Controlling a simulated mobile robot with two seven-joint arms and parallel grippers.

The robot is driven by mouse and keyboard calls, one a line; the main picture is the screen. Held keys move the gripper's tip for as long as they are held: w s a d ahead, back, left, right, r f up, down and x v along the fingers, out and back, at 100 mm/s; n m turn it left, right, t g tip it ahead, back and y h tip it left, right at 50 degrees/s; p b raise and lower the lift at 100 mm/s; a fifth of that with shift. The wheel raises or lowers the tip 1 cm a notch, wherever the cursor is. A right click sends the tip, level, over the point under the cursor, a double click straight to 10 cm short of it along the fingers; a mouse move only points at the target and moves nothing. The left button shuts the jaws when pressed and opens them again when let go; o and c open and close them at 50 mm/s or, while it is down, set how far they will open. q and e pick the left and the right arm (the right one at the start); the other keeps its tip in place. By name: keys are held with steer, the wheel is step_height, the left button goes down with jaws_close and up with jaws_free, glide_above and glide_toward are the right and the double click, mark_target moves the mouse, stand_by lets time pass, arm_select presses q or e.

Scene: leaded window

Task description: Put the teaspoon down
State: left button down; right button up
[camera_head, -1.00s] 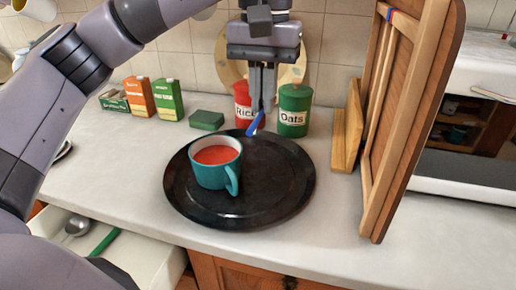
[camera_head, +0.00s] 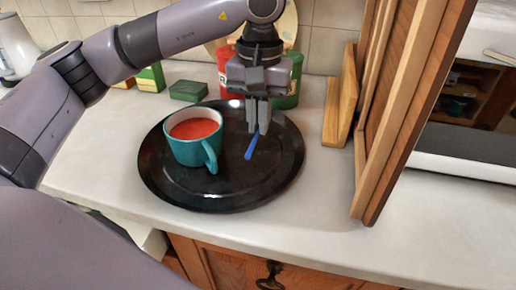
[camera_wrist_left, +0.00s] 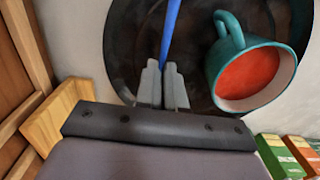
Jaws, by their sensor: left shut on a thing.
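My left gripper (camera_head: 252,128) is over the right part of a round black tray (camera_head: 215,192). It is shut on the teaspoon (camera_head: 251,147), of which a blue handle shows below the fingertips. In the left wrist view the blue handle of the teaspoon (camera_wrist_left: 171,30) runs up from between the fingers (camera_wrist_left: 163,85). The spoon's other end is hidden. I cannot tell whether the spoon touches the tray. A teal mug (camera_head: 196,151) with red liquid stands on the tray, left of the gripper; it also shows in the left wrist view (camera_wrist_left: 228,52). My right gripper is not in view.
A green canister (camera_head: 291,80) and a red canister (camera_head: 226,72) stand behind the tray. A green block (camera_head: 188,91) lies at the back left. Wooden boards (camera_head: 400,110) stand at the right. Bare counter (camera_head: 110,170) lies left of the tray.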

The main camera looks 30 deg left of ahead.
mark_target(259, 162)
arm_select(q)
steer(key=shift+f, duration=3.5)
steer(key=shift+f, duration=0.15)
steer(key=c, duration=1.2)
jaws_free()
steer(key=shift+c, duration=0.2)
steer(key=r, duration=1.2)
steer(key=shift+w+r, duration=0.2)
steer(key=shift+w, duration=0.05)
steer(key=shift+s, duration=0.1)
